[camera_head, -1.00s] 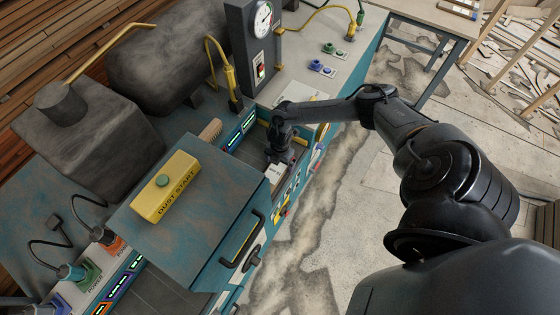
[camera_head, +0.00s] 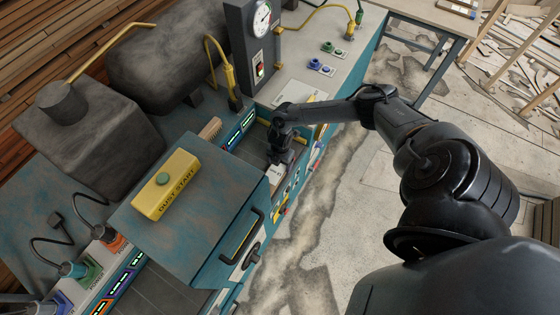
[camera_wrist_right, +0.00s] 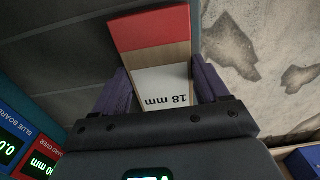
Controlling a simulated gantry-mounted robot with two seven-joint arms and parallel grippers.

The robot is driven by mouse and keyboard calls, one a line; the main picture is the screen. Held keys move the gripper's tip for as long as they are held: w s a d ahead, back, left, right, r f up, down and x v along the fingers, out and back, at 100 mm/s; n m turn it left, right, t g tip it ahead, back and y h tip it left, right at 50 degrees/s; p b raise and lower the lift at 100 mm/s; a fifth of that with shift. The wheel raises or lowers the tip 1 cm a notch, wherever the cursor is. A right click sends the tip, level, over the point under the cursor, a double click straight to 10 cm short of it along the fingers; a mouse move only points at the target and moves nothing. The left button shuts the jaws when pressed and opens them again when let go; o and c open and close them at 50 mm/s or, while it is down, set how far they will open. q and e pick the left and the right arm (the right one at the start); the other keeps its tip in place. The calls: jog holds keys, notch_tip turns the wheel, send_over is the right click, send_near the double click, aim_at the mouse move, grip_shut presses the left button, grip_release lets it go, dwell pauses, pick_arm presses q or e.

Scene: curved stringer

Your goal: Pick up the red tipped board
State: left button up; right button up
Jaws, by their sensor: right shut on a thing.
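The red tipped board shows in the right wrist view (camera_wrist_right: 150,28), with a red end, a bare wood band and a white label reading 18 mm. My right gripper (camera_wrist_right: 160,88) has its two purple fingers on either side of the board at the labelled part, shut on it. In the head view the right gripper (camera_head: 279,157) is down at the machine bed, beyond the teal hood, and only a small pale part of the board (camera_head: 274,174) shows below it. My left gripper is not in view.
A teal hood (camera_head: 190,225) with a yellow dust start box (camera_head: 166,186) stands left of the gripper. A gauge post (camera_head: 250,45) rises behind it. In the wrist view, blue and red display panels (camera_wrist_right: 40,160) lie at lower left.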

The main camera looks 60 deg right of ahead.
jog(key=shift+s+a, duration=0.25)
jog(key=o, duration=1.2)
jog(key=shift+r, duration=0.1)
notch_tip(320, 180, up, 11)
jog(key=shift+f+p, duration=0.2)
jog(key=shift+p, duration=0.3)
